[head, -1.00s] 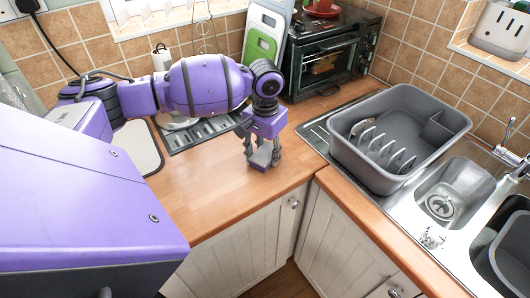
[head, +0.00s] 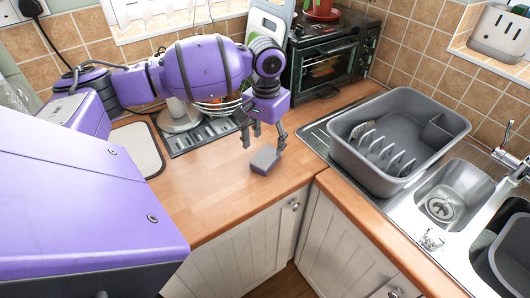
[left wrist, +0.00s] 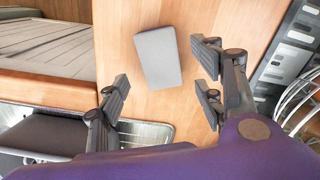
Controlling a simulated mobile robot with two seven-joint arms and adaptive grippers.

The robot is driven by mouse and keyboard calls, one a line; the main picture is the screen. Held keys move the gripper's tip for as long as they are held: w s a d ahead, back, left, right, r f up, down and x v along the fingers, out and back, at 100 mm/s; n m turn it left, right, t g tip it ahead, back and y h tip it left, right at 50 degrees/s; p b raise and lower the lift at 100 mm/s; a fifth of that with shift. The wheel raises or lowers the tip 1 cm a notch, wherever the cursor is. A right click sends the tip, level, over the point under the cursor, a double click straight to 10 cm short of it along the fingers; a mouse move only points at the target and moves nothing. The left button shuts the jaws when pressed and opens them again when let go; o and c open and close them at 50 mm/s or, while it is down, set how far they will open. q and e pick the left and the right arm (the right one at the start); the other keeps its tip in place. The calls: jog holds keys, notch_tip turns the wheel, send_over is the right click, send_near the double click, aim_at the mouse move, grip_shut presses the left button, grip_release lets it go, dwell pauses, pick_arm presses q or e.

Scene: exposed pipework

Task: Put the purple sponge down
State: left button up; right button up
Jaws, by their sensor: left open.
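The sponge (head: 264,160) is a small block with a grey top and a purplish side. It lies flat on the wooden worktop near the front corner. It also shows in the left wrist view (left wrist: 158,56) as a pale grey rectangle on the wood. My left gripper (head: 264,141) is open and empty just above and behind the sponge, apart from it. In the left wrist view, the fingers (left wrist: 165,85) are spread wide, with the sponge beyond the tips. My right gripper is not in view.
A grey dish tub (head: 390,178) with a rack inside stands on the steel sink's drainer at right. A black toaster oven (head: 330,60) stands behind. A slotted metal panel and wire basket lie behind the arm. The worktop (head: 205,190) left of the sponge is clear.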

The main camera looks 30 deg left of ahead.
aim_at(266, 157)
pick_arm(q)
notch_tip(266, 157, up, 6)
dwell(0.8)
